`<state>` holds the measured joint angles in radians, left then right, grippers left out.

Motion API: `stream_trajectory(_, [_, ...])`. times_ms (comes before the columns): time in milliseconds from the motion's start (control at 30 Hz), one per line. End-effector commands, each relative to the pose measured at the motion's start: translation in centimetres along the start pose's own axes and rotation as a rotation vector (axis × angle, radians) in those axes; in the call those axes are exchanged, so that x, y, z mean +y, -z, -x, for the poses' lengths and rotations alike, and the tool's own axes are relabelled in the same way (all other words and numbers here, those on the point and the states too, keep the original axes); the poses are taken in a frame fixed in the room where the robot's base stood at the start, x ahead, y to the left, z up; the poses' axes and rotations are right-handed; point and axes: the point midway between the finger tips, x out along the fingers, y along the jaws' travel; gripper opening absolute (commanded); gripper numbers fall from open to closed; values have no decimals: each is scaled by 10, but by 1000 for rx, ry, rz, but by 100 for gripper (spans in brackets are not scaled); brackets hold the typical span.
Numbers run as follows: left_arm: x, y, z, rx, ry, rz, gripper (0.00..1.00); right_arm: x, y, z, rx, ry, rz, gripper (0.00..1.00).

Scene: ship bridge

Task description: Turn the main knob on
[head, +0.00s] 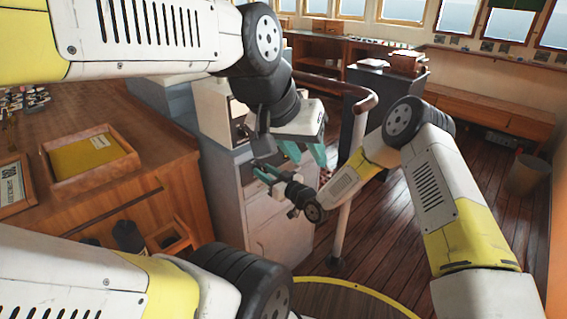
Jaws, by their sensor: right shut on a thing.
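My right gripper (267,174) reaches in from the right on its arm. Its teal fingers are at the front of a grey-white cabinet (280,216), near its upper dark panel. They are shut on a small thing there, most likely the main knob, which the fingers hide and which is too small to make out. My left gripper (306,154) hangs from the arm that comes in from the upper left. It is just above and to the right of the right gripper. Its two teal fingers point down, apart, with nothing seen between them.
A wooden desk (105,204) at left holds a wooden tray (89,174) with a yellow item inside. A handrail (346,170) stands close right of the cabinet and grippers. Behind are a dark console (378,92), a long bench, and a bin (527,175). Wooden floor lies open at right.

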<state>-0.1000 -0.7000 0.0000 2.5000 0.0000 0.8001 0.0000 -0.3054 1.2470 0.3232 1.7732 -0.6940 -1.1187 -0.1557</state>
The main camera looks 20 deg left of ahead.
Motion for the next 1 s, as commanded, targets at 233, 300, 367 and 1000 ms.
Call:
stream_trajectory(233, [0, 0, 0, 0, 0, 0, 36, 2, -1, 1, -9, -3, -206, 0])
stream_trajectory(300, [0, 0, 0, 0, 0, 0, 36, 2, -1, 1, -12, -2, -271, 0])
stream_trajectory(367, [0, 0, 0, 0, 0, 0, 36, 2, -1, 1, -15, -2, -330, 0])
stream_trajectory(1000, [0, 0, 0, 0, 0, 0, 36, 3, -2, 1, -39, -1, -840, 0])
